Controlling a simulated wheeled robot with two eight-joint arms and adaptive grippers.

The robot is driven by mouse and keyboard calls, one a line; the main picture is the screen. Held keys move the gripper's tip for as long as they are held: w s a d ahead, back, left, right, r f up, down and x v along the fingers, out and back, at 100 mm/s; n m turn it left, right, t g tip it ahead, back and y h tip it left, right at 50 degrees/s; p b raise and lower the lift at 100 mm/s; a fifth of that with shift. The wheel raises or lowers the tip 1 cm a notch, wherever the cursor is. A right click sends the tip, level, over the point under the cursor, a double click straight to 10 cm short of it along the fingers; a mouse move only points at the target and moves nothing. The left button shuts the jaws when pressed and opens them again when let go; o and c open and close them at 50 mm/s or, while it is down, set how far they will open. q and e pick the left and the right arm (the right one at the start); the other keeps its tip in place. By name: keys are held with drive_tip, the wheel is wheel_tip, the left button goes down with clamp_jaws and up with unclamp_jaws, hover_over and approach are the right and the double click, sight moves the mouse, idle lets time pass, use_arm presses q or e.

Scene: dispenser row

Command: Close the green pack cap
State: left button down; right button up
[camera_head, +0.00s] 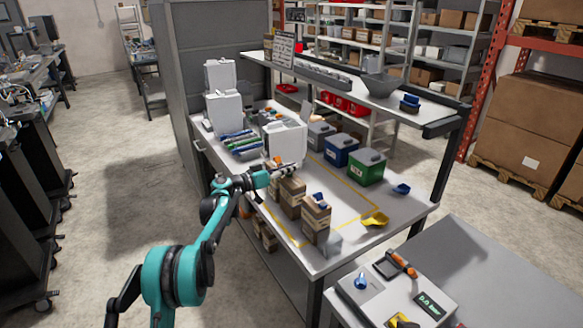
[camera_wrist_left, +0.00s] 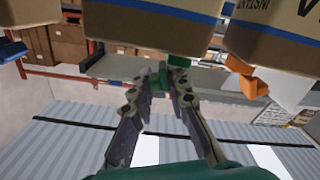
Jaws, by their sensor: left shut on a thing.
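Several brown cardboard packs stand in a row at the table's front edge. The middle pack (camera_head: 292,193) is partly behind my left gripper (camera_head: 288,168) in the head view. In the left wrist view the middle pack (camera_wrist_left: 150,25) shows upside down with a green piece (camera_wrist_left: 180,61) at its top. My left gripper (camera_wrist_left: 157,82) is shut on a small green cap (camera_wrist_left: 157,77) beside that piece. I cannot tell whether the cap touches the pack. The near pack (camera_head: 317,222) has a blue cap (camera_head: 320,198). An orange cap (camera_wrist_left: 247,78) is on the neighbouring pack. My right gripper is not in view.
Grey, blue (camera_head: 341,150) and green (camera_head: 367,167) bins stand behind the packs. A yellow scoop (camera_head: 375,219) and a blue scoop (camera_head: 401,189) lie to the right. A white box (camera_head: 285,142) stands close behind the gripper. The taped table area between is mostly clear.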

use_arm(q)
drive_tip(key=shift+w+a+n, duration=0.1)
drive_tip(key=shift+n, duration=0.4)
drive_tip(key=c, duration=1.6)
unclamp_jaws()
drive_tip(key=v, duration=1.2)
